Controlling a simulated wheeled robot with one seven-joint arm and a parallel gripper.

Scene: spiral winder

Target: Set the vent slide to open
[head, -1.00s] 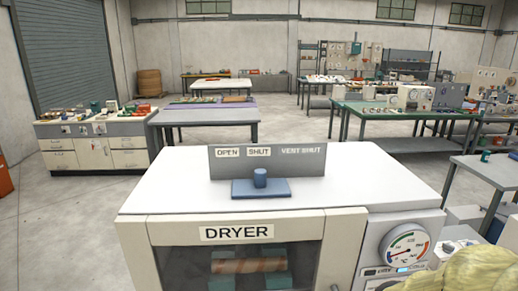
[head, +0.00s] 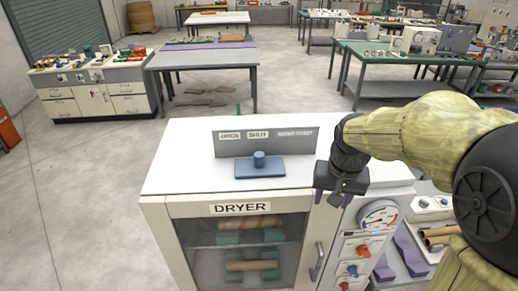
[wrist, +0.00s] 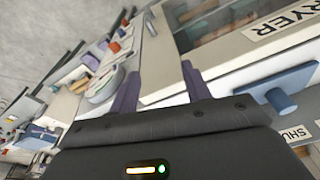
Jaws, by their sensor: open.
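The vent slide is a blue plate (head: 270,169) with a round blue knob (head: 259,160) on the dryer's white top. The knob stands below the SHUT label, right of the OPEN label, in front of a grey panel (head: 235,148) whose right-hand text reads VENT SHUT. The slide also shows at the right of the wrist view (wrist: 296,86). My gripper (head: 333,199) is open and empty, to the right of the slide and apart from it, near the dryer's front right edge. Its two purple fingers show in the wrist view (wrist: 158,72).
The dryer (head: 182,215) has a glass door with rolls inside and a door handle (head: 317,262). A dial gauge (head: 379,216) and control knobs are at its right. The white top around the slide is clear. A bench with cardboard tubes (head: 438,234) stands at the right.

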